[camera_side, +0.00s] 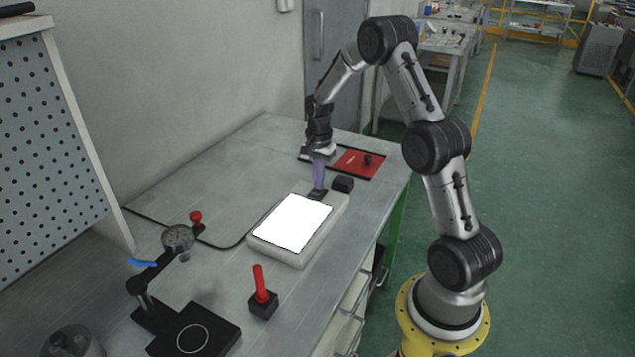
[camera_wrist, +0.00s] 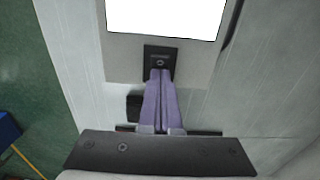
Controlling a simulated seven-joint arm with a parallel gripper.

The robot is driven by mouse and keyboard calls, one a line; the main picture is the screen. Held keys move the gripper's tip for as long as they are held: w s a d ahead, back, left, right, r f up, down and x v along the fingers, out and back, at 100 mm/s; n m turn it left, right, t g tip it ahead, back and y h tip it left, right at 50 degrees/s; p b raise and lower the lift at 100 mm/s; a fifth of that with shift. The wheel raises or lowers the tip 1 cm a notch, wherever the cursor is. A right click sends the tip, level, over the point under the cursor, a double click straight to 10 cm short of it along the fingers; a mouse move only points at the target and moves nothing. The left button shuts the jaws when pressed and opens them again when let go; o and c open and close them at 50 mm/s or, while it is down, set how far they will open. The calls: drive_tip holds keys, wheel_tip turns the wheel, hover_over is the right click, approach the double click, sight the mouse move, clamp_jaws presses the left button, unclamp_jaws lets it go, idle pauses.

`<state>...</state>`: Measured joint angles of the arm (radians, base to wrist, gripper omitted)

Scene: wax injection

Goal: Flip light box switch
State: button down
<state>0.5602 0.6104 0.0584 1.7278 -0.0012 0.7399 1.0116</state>
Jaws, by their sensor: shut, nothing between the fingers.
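The light box (camera_side: 265,243) lies on the table with its top panel (camera_side: 292,222) glowing bright white; the panel also shows at the top of the wrist view (camera_wrist: 165,15). Its black switch (camera_side: 318,194) sits on the far edge of the box, and the wrist view shows it as a dark square plate (camera_wrist: 160,58). My gripper (camera_side: 319,190) points down with its purple fingers shut and empty. In the wrist view the fingertips (camera_wrist: 160,76) are at the near edge of the switch plate and partly cover it. I cannot tell if they touch it.
A small black block (camera_side: 343,184) stands close to the right of the fingers. A red mat (camera_side: 358,163) lies behind. A red-handled tool in a black base (camera_side: 263,303) and a magnifier stand (camera_side: 178,238) are at the front. The table left of the box is mostly clear.

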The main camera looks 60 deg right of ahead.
drive_tip(key=shift+s+a+f, duration=0.1)
drive_tip(key=shift+s+f, duration=0.05)
wheel_tip(320, 180, up, 14)
drive_tip(key=d, duration=0.3)
idle(0.4)
